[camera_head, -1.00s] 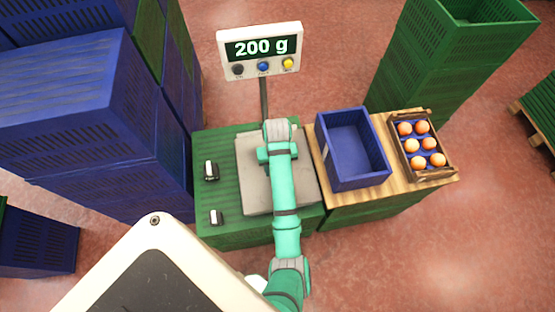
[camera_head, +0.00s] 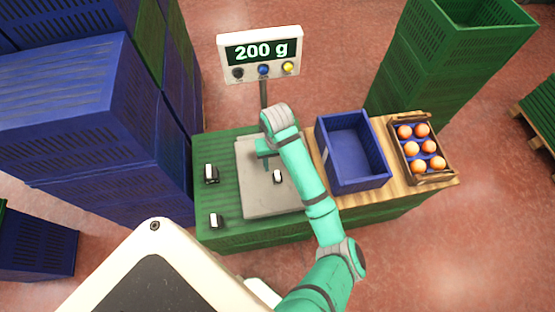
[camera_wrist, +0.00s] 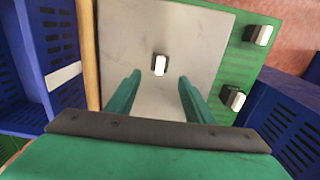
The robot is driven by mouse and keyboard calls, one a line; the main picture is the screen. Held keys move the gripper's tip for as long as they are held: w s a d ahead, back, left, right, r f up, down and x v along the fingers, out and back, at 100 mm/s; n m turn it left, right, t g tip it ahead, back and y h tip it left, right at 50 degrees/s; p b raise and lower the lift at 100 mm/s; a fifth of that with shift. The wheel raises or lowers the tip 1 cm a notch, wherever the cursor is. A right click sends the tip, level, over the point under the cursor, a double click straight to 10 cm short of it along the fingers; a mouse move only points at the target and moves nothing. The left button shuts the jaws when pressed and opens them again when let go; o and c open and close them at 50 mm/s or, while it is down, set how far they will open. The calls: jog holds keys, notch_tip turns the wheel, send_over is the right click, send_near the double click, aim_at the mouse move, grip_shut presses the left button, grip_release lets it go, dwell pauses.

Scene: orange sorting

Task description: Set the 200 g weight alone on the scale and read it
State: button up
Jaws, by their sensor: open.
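One small weight (camera_head: 278,177), black and white, stands alone on the grey scale plate (camera_head: 256,202). It also shows in the wrist view (camera_wrist: 159,65), beyond and between my fingertips and apart from them. The scale's display (camera_head: 262,50) reads "200 g". My gripper (camera_wrist: 157,80) is open and empty; in the head view it is over the plate, partly hidden by my arm. Two other weights, an upper one (camera_head: 211,173) and a lower one (camera_head: 216,220), stand on the green crate top left of the plate.
A blue crate (camera_head: 378,181) stands on the wooden board right of the scale, with a wooden box (camera_head: 446,171) of several oranges beside it. Tall blue crate stacks (camera_head: 75,120) rise at left and a green stack (camera_head: 425,75) at back right.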

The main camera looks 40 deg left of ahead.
jog(key=shift+r, duration=1.15)
